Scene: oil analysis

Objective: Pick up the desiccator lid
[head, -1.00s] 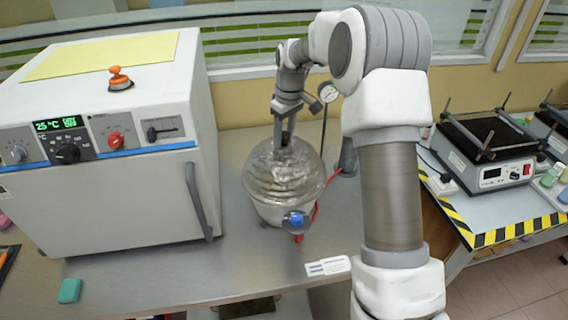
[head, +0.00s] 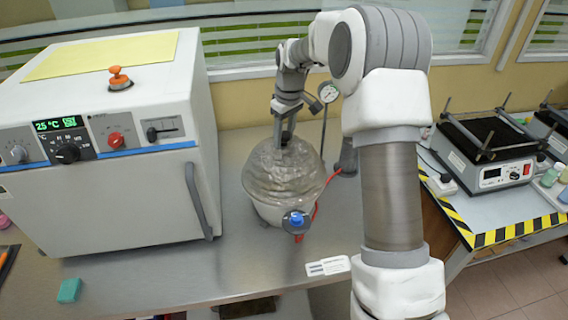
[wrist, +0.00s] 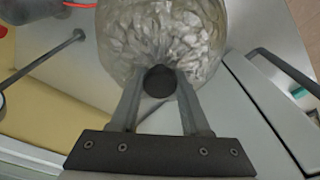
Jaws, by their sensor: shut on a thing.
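The desiccator lid (head: 283,172) is a clear, domed glass cover with rippled reflections. It sits on or very near the desiccator base (head: 272,211), and I cannot tell if there is a gap. My gripper (head: 285,143) reaches down onto the top of the lid. In the wrist view, the fingers (wrist: 160,90) are shut on the lid's dark round knob (wrist: 159,81), with the glass dome (wrist: 160,35) spreading out beyond it. A blue-capped valve (head: 296,220) is at the front of the desiccator.
A white oven (head: 110,200) with a grey handle stands close on the left. A pressure gauge (head: 328,92) on a thin stem and a red hose (head: 328,182) are just right of the desiccator. A label card (head: 328,266) lies at the bench front.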

